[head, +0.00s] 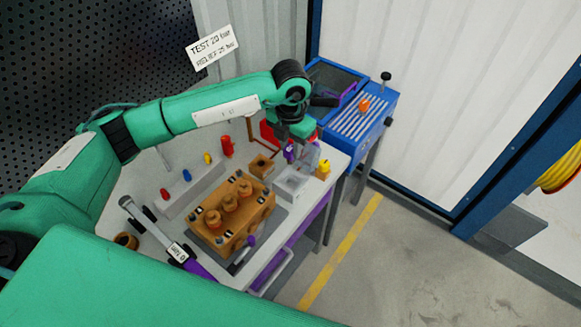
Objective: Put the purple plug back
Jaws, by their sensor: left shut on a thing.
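My left gripper (301,157) is shut on a small purple thing (289,153), which looks like the purple plug. The fingers and wrist hide much of it. The gripper is above the back right part of the bench, over a small pale tray (291,183). The brown pump block (236,215) sits on the bench, left of and nearer than the gripper, with several round fittings on top. The held thing is apart from the block. My right gripper is not in view.
A rack (195,185) with red, blue and yellow pieces stands left of the block. A long wrench (150,221) lies at the front left. A yellow piece (323,169) stands at the bench's right edge. A blue stand (360,115) is behind. The floor at right is clear.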

